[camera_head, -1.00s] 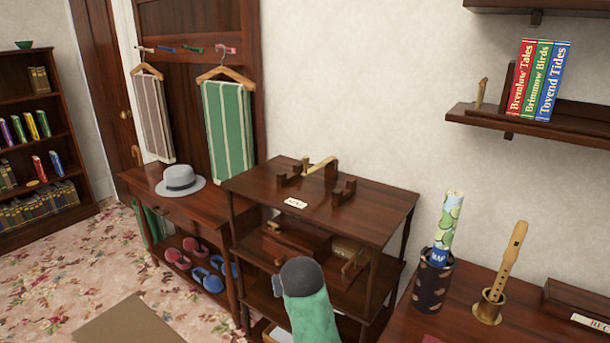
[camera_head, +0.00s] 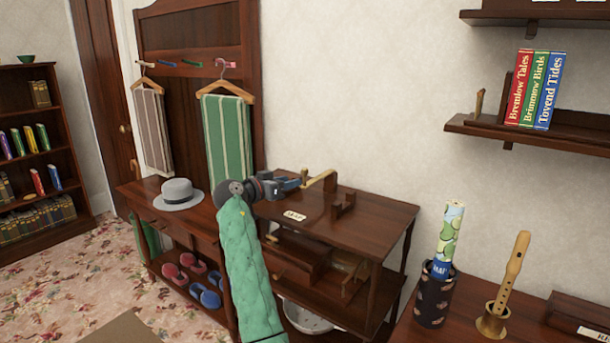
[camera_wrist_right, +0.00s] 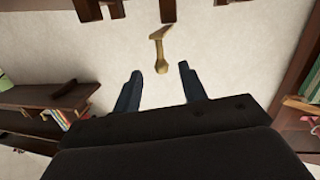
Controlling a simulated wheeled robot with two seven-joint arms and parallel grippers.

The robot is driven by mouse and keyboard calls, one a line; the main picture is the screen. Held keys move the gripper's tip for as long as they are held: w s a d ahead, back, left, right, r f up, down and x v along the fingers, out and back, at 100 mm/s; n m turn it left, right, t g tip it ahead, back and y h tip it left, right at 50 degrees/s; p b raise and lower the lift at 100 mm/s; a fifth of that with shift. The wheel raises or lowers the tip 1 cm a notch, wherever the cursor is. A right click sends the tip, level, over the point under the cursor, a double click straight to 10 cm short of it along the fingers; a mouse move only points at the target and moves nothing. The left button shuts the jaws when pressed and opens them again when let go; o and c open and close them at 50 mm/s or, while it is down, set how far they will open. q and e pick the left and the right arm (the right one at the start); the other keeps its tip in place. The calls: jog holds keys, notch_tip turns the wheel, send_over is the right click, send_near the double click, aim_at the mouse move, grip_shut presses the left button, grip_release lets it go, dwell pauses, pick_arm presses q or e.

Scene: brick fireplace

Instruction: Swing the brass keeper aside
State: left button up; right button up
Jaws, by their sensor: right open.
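The brass keeper (camera_head: 318,180) is on the top board of the dark wooden stand (camera_head: 372,208), between small wooden blocks. My right gripper (camera_head: 298,184) is above the left part of that board, its fingers pointing right toward the keeper. In the right wrist view, the keeper (camera_wrist_right: 160,50) shows just beyond the gap between the open fingers (camera_wrist_right: 160,84), with a knob-like end nearest them. Nothing is between the fingers. My forearm and gripper hide part of the stand's left side. My left gripper is not in view.
A label card (camera_head: 294,215) lies on the top board, and a wooden block (camera_head: 343,205) stands right of the keeper. A grey hat (camera_head: 178,194) sits on the bench at left. A patterned holder (camera_head: 434,292) and a flute (camera_head: 511,272) stand at right.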

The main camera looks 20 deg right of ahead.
aim_at(302, 173)
jog(key=shift+w+d+r+m+h, duration=0.4)
jog(key=shift+m+h, duration=0.2)
jog(key=shift+m, duration=0.2)
jog(key=p+x, duration=0.2)
jog(key=x, duration=0.3)
jog(key=shift+w+d+r, duration=0.1)
jog(key=shift+d, duration=0.05)
jog(key=shift+x, duration=0.8)
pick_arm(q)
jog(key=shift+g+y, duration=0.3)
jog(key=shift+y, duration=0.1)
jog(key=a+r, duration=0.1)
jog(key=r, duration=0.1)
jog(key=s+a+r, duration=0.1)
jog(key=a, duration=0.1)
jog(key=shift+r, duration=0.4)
pick_arm(e)
grip_shut()
